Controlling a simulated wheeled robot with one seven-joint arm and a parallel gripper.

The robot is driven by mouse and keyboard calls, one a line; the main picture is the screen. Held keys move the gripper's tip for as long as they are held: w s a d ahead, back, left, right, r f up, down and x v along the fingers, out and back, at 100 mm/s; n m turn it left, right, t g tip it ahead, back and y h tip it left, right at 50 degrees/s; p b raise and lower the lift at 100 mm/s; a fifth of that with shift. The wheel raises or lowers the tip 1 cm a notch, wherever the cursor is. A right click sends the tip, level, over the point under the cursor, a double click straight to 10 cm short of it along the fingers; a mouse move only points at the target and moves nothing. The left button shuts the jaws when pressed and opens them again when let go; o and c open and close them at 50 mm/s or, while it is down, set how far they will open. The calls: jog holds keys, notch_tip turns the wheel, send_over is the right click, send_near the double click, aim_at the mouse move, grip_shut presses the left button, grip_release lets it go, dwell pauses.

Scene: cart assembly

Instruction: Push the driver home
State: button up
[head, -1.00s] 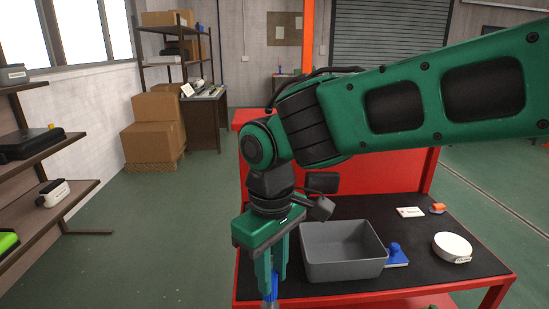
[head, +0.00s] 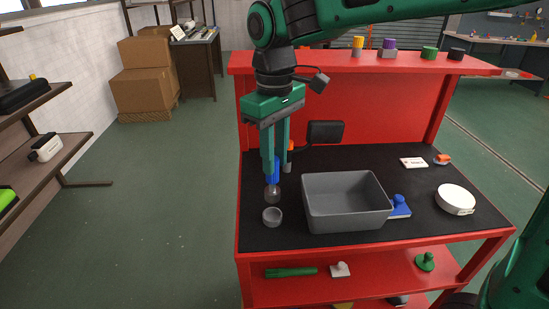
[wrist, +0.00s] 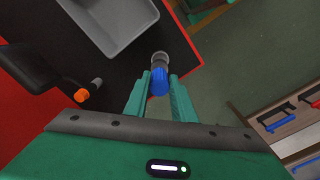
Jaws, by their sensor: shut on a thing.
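My gripper (head: 275,165) is shut on the driver (head: 272,170), which has a blue handle and a greyish lower part. The driver hangs roughly upright over the left part of the cart's black top. A small round grey cup (head: 272,217) stands on the top just below it; a small gap seems to show between them. In the wrist view the driver's blue end (wrist: 159,84) sits between the fingertips, with a grey round part (wrist: 160,58) beyond it. I cannot tell there whether that part is the cup or the driver's lower part.
A grey bin (head: 345,215) stands right of the cup. An orange-topped grey item (head: 289,160) stands close behind the driver. A blue item (head: 399,206), a white round item (head: 455,199) and a white card (head: 413,162) lie farther right. The red back panel (head: 340,95) rises behind.

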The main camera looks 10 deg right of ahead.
aim_at(275, 182)
jog(key=shift+f, duration=2.25)
jog(key=shift+s+f, duration=0.1)
jog(key=shift+f, duration=1.4)
jog(key=o, duration=1.1)
jog(key=shift+o, duration=0.2)
jog(key=shift+r, duration=0.1)
